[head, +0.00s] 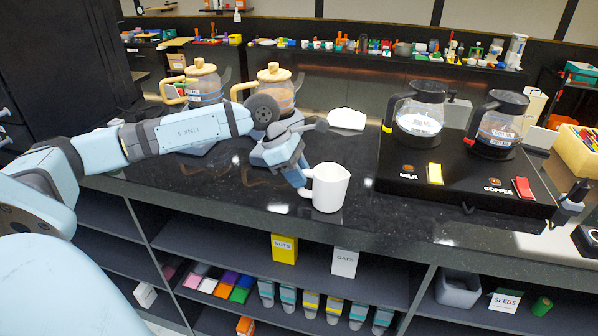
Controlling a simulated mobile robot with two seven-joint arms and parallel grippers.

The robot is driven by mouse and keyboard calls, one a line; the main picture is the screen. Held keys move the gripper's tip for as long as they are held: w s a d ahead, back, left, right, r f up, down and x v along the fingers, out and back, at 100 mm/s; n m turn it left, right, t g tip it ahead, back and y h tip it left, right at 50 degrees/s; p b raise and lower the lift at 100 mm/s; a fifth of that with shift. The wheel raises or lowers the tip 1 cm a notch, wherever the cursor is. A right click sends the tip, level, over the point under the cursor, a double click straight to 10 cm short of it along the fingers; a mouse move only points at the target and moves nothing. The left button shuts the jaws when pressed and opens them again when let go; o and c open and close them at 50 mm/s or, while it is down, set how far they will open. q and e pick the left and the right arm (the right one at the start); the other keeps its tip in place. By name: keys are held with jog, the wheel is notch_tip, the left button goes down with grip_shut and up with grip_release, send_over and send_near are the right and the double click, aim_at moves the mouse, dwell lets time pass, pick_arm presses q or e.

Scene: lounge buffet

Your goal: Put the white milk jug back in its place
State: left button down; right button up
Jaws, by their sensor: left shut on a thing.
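The white milk jug (331,188) is upright at the front of the dark counter, in the middle of the head view, with its handle to the left. My left gripper (307,184) comes in from the left and is shut on the handle. The fingertips partly cover the handle. I cannot tell whether the jug's base touches the counter or is slightly above it. My right gripper is not in view.
A black stand (455,196) labelled MILK and COFFEE holds two glass pots (420,113) (497,128) at the right. Two wooden-lidded glass pots (204,84) (275,88) stand behind my left arm. A white object (347,119) lies behind the jug. Shelves with boxes are below.

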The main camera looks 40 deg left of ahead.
pick_arm(q)
jog(key=c, duration=1.4)
grip_release()
jog(key=shift+f, duration=0.15)
jog(key=o, duration=0.5)
jog(key=shift+r, duration=0.2)
jog(key=b+v, duration=0.2)
jog(key=v, duration=1)
